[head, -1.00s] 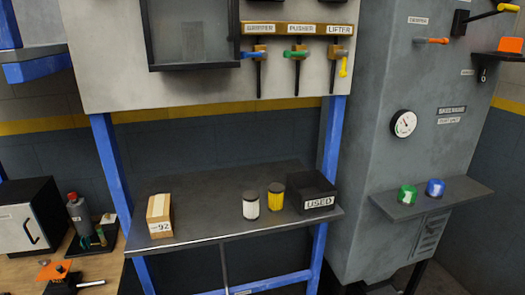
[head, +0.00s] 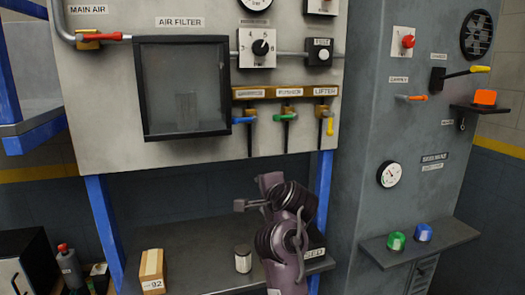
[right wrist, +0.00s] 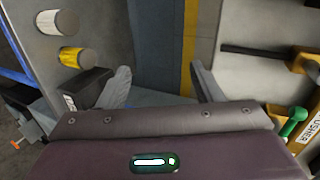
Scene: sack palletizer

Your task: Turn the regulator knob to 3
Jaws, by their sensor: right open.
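The regulator knob (head: 260,47) is a black knob on a white square dial plate, on the upper part of the grey panel. The knob is not in the right wrist view. My left gripper is not in view.
Below the knob are the blue (head: 243,120), green (head: 285,117) and yellow (head: 330,126) valve handles. The air filter window (head: 186,88) is at left.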

